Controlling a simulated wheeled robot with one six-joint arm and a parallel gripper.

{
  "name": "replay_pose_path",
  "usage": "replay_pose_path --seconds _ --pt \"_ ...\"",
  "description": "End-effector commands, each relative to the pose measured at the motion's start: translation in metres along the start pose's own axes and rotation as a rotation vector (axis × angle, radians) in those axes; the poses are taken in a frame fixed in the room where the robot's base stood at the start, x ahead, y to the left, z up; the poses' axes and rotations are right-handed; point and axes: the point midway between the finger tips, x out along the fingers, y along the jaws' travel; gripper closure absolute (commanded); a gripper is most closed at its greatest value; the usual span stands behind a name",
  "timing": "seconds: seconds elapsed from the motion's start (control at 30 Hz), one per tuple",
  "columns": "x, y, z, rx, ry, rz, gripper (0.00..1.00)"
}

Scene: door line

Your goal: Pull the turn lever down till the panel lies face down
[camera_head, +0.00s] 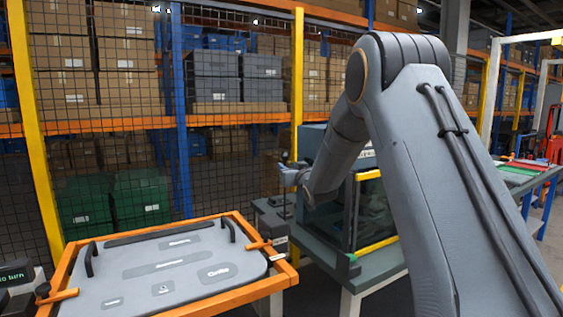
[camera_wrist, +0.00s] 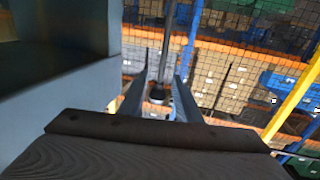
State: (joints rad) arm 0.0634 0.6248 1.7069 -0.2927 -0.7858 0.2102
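The grey panel (camera_head: 165,262) lies flat in an orange frame (camera_head: 215,303) at the lower left of the head view, with its labels and black handles facing up. An upright dark rod with a dark knob (camera_head: 285,157), apparently the turn lever, stands at the frame's right side. My gripper (camera_head: 291,176) is at the upper part of this lever. In the wrist view, my gripper's two fingers (camera_wrist: 160,82) are apart, with a dark knob (camera_wrist: 157,95) and rod (camera_wrist: 168,40) showing between them. I cannot tell whether they touch it.
Orange clamps (camera_head: 262,246) sit on the frame's sides. A bench (camera_head: 375,264) with a glazed, yellow-edged machine (camera_head: 372,205) stands right of the lever, close to my arm. A mesh fence (camera_head: 100,130) and loaded shelves are behind.

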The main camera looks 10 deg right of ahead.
Motion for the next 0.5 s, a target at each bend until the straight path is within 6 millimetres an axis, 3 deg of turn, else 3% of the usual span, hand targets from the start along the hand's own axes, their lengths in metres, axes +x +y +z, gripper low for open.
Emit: replay_pose_path --seconds 0.5 --pt "0.063 -0.001 0.000 0.001 -0.002 -0.001 0.70"
